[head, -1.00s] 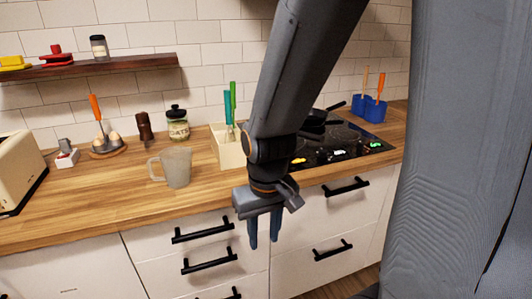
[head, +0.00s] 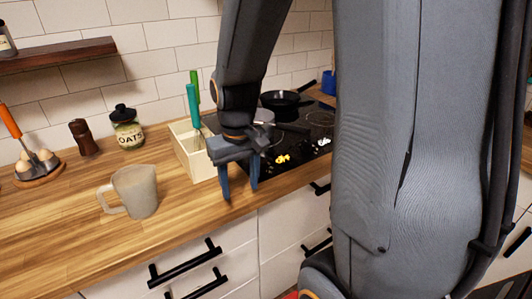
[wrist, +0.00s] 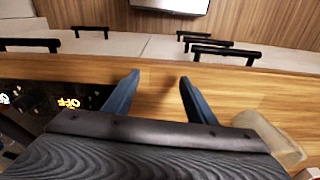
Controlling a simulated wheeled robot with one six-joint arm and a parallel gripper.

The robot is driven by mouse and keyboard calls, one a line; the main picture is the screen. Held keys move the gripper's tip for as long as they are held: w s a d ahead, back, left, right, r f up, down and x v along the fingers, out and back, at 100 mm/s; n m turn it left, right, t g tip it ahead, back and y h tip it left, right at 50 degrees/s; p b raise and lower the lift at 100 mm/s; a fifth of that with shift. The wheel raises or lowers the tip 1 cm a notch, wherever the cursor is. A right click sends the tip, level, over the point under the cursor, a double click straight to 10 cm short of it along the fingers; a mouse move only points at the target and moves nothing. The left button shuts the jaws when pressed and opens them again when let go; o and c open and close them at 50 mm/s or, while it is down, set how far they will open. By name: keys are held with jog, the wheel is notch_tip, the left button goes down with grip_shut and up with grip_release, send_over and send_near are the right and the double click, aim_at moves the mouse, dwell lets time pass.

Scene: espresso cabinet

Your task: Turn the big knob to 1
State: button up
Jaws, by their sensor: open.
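The black cooktop (head: 304,127) is set in the wooden counter, partly hidden by my arm. Near its front edge are a control with a glowing orange label (head: 282,159) and another with a white label (head: 323,142). In the wrist view an orange label reading OFF (wrist: 68,102) lies left of my fingers. I cannot tell which control is the big knob. My gripper (head: 240,192) is open and empty, pointing down at the counter's front, just left of the orange-labelled control. In the wrist view my gripper (wrist: 159,78) has its fingers apart over wood, touching no knob.
A wooden box (head: 187,152) with green-handled utensils stands close behind and left of my gripper. A beige mug (head: 140,192) is further left. A black pan (head: 283,101) is at the cooktop's back. Black drawer handles (head: 186,263) stick out below the counter edge.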

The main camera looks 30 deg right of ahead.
jog(key=shift+m+g, duration=0.4)
jog(key=shift+m, duration=0.3)
jog(key=w+d+r, duration=0.1)
jog(key=w+d, duration=0.2)
jog(key=d, duration=0.1)
jog(key=w+d+r+p, duration=0.1)
jog(key=w+d+r, duration=0.1)
jog(key=w+d, duration=0.1)
jog(key=w+d+r+p, duration=0.1)
jog(key=w+d+r, duration=0.1)
jog(key=w+d, duration=0.2)
jog(key=shift+d+r, duration=0.1)
jog(key=shift+d, duration=0.2)
jog(key=shift+w+d+f+p, duration=0.1)
jog(key=shift+d+f+p, duration=0.1)
jog(key=shift+p, duration=0.15)
notch_tip(320, 180, down, 7)
jog(key=shift+a+f+p, duration=0.1)
jog(key=shift+f+p, duration=0.05)
jog(key=shift+p, duration=0.75)
jog(key=shift+c, duration=0.2)
jog(key=c, duration=1)
